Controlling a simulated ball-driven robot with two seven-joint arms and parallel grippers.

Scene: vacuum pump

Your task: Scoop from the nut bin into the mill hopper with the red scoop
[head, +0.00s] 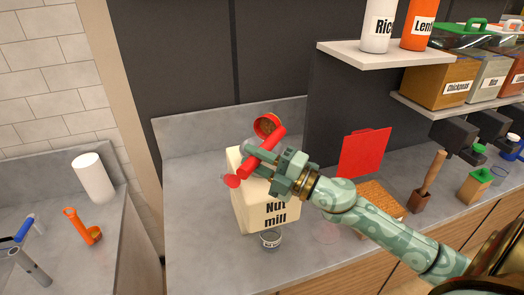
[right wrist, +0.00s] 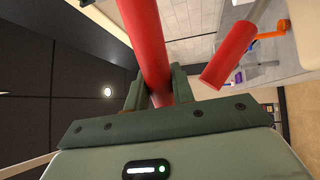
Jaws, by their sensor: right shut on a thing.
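My right gripper (head: 263,154) is shut on the handle of the red scoop (head: 268,126) above the cream mill (head: 250,207) labelled "Nut mill". The scoop's round bowl is at the far end, with its opening visible and brown contents inside. In the right wrist view the red handle (right wrist: 148,40) runs between the fingers. The mill's hopper is hidden behind the gripper and scoop. The nut bin (head: 382,199), filled with tan pieces, stands right of the mill, partly behind my right arm. Its red lid (head: 363,152) stands raised. My left gripper is not in view.
A red knob (head: 232,181) sits at the mill's left side. A small glass jar (head: 271,240) stands in front of the mill. A shelf (head: 385,53) with labelled containers is at the upper right. The counter left of the mill is clear.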

